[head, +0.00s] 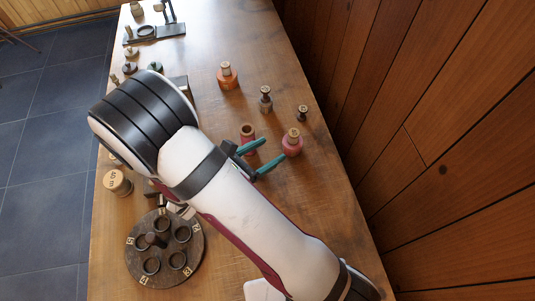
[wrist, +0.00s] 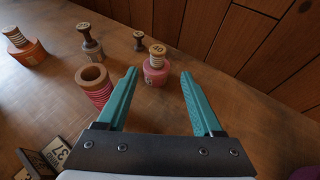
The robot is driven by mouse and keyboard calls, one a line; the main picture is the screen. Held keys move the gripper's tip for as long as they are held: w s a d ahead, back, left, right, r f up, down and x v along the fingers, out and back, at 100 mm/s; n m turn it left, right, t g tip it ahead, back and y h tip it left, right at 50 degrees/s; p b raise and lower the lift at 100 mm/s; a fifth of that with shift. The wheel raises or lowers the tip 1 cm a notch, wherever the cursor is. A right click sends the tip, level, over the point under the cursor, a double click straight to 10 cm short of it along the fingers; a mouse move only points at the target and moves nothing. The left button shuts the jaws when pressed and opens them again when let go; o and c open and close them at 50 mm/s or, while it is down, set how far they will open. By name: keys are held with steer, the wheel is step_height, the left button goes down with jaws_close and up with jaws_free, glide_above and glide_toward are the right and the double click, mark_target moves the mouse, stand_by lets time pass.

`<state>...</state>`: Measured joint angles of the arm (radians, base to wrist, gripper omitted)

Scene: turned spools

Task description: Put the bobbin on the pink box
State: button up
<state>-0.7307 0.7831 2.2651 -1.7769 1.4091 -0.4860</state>
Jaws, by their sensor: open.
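A round pink box-like piece (head: 292,147) has a pale numbered wooden top standing on it; it also shows in the wrist view (wrist: 156,72). My gripper (head: 274,148) is open and empty, its teal fingers pointing toward this piece, which appears between and just beyond the fingertips in the wrist view (wrist: 159,73). A hollow pink-wound spool (wrist: 95,88) stands upright beside the left finger, apart from it; it also shows in the head view (head: 248,133). I cannot tell for certain which turned piece is the bobbin.
An orange piece (head: 227,77) with a wooden top and two dark turned pieces (head: 265,100) (head: 302,113) stand farther back. A round dark tray (head: 135,270) with several ring holders lies at the front left. Wooden wall panels (head: 440,110) border the table's right side.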

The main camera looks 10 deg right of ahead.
steer(key=s+d+r+m+g+y, duration=0.1)
steer(key=s+d+r+m+g, duration=0.3)
steer(key=s+m, duration=0.3)
steer(key=s+d+r+m+g+y, duration=0.1)
steer(key=s+d+r+m+g, duration=0.35)
steer(key=m, duration=0.45)
steer(key=s+a+r+m+t+y, duration=0.1)
steer(key=s+a+r+m+y, duration=0.3)
steer(key=s+a+m+y, duration=0.4)
steer(key=a+m+y, duration=0.2)
steer(key=m+y, duration=0.1)
steer(key=m, duration=0.3)
steer(key=shift+s+r, duration=0.2)
steer(key=shift+s, duration=0.05)
